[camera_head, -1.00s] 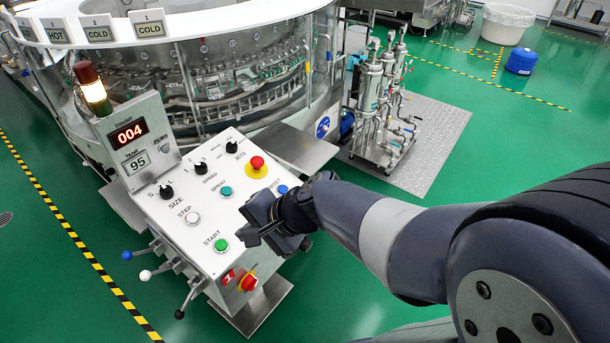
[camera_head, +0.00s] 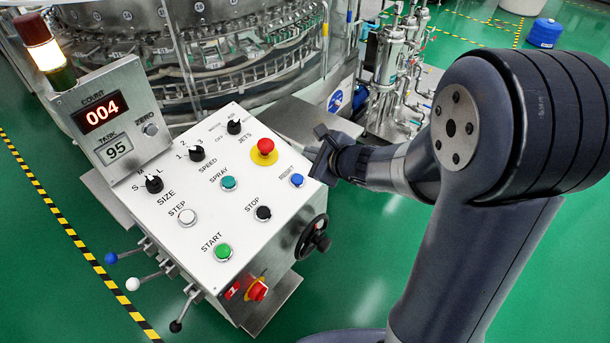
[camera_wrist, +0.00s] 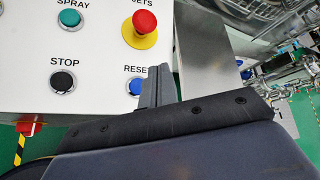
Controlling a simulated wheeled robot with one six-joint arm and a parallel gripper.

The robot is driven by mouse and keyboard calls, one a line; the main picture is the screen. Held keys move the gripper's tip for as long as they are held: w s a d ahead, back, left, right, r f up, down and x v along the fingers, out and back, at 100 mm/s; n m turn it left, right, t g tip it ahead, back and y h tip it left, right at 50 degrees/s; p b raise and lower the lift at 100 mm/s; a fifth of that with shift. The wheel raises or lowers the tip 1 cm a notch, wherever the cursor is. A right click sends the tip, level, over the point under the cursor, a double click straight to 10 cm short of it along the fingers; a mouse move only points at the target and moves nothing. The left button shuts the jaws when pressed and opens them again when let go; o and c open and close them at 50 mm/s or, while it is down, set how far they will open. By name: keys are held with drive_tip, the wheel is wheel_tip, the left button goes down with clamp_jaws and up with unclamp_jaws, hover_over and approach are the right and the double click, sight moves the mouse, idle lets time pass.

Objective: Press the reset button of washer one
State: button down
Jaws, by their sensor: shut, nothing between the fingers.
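The blue reset button (camera_head: 297,180) is on the right side of the white sloping control panel (camera_head: 180,240), below the red mushroom button (camera_head: 264,150). My gripper (camera_head: 322,155) is shut and empty, above and just right of that button, near the panel's right edge. In the wrist view, the reset button (camera_wrist: 136,86) shows just left of my gripper's fingers (camera_wrist: 158,84), which cover the end of its label. I cannot tell the height of the fingertips over the panel. A red plate marked 1 (camera_head: 232,290) is on the panel's front.
Other controls are close by: the black stop button (camera_head: 263,213), teal spray button (camera_head: 228,183), green start button (camera_head: 223,251) and black jets knob (camera_head: 234,126). A black handwheel (camera_head: 314,238) juts from the right side.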

idle(0.3)
drive_tip(key=b, duration=0.6)
approach(295, 174)
drive_tip(key=w, duration=0.1)
drive_tip(key=w+a, duration=0.2)
drive_tip(key=shift+w+a+f, duration=0.25)
drive_tip(key=shift+w+f, duration=0.05)
drive_tip(key=shift+w, duration=0.1)
drive_tip(key=shift+w+a+f+b, duration=0.15)
drive_tip(key=shift+f+b, duration=0.4)
drive_tip(key=shift+b, duration=0.35)
idle(0.5)
drive_tip(key=shift+a+f+b, duration=0.1)
drive_tip(key=shift+f+b, duration=0.3)
drive_tip(key=shift+b, duration=0.25)
drive_tip(key=shift+w+f+b, duration=0.1)
drive_tip(key=shift+f+b, duration=0.3)
drive_tip(key=shift+b, duration=0.15)
idle(0.5)
drive_tip(key=shift+r, duration=0.1)
drive_tip(key=shift+r+p, duration=0.55)
drive_tip(key=shift+r, duration=0.2)
